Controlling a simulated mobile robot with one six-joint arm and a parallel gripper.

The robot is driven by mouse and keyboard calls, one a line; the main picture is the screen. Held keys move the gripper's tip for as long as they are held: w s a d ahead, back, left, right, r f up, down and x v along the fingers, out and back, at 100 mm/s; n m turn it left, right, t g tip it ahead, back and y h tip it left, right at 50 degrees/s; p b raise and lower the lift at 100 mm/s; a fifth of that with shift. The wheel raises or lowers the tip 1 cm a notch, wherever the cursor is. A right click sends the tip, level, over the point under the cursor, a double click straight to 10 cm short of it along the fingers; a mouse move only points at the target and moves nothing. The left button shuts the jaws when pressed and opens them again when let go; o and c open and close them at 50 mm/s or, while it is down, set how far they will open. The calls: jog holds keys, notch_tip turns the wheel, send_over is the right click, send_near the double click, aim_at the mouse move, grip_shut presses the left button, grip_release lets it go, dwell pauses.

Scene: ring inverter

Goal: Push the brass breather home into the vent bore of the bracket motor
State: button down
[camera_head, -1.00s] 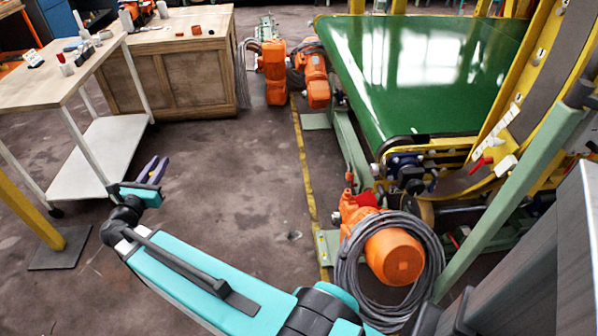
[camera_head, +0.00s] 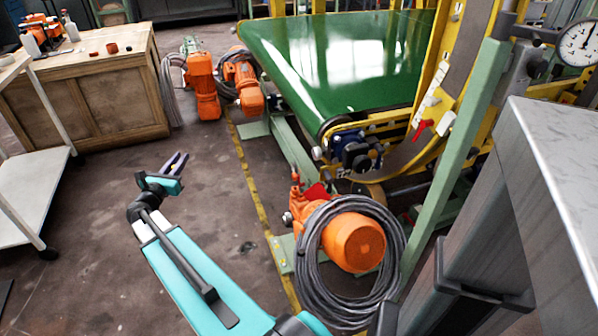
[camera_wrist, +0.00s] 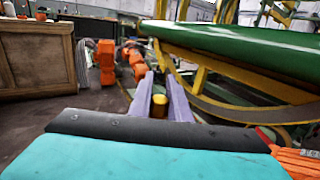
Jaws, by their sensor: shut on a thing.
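My gripper (camera_head: 177,163) is held out over the floor, left of the green conveyor, with its purple fingers together on a small piece. In the wrist view, the brass breather (camera_wrist: 159,108) shows as a small yellow piece between the fingers. It is too small to make out in the head view. An orange motor (camera_head: 354,242) sits at the conveyor's near end with a grey cable coil around it. Two more orange motors (camera_head: 202,88) (camera_head: 243,84) stand farther back by the belt. I cannot tell which is the bracket motor, and no vent bore is visible.
The green conveyor (camera_head: 335,60) has a yellow frame. A wooden cabinet (camera_head: 90,95) and a white cart (camera_head: 35,190) stand at left. A grey metal cabinet (camera_head: 535,200) is close at right. The floor between cart and conveyor is clear.

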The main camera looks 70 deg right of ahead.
jog(key=s+d+f+m+g+b, duration=0.1)
jog(key=s+d+f+b, duration=0.3)
jog(key=s+d, duration=0.6)
jog(key=s+d+f+m+g+b, duration=0.1)
jog(key=s+d+f+g+b, duration=0.2)
jog(key=s+d+f+b, duration=0.2)
jog(key=s+d+f+m+g+b, duration=0.2)
jog(key=s+d+f+b, duration=0.3)
jog(key=s+d, duration=1.2)
notch_tip(320, 180, down, 4)
jog(key=shift+s+d+f+g+y, duration=0.1)
jog(key=shift+s+d+g+y, duration=0.1)
jog(key=shift+s+g+y, duration=0.3)
jog(key=shift+w+r+m+g+p, duration=0.1)
jog(key=shift+r+m+g+p, duration=0.1)
jog(key=shift+m+g+p, duration=0.3)
notch_tip(320, 180, down, 6)
jog(key=b, duration=0.3)
jog(key=shift+b, duration=0.3)
jog(key=shift+a, duration=0.1)
jog(key=shift+p, duration=0.3)
jog(key=shift+f+b, duration=0.75)
jog(key=shift+f, duration=0.65)
dwell(0.3)
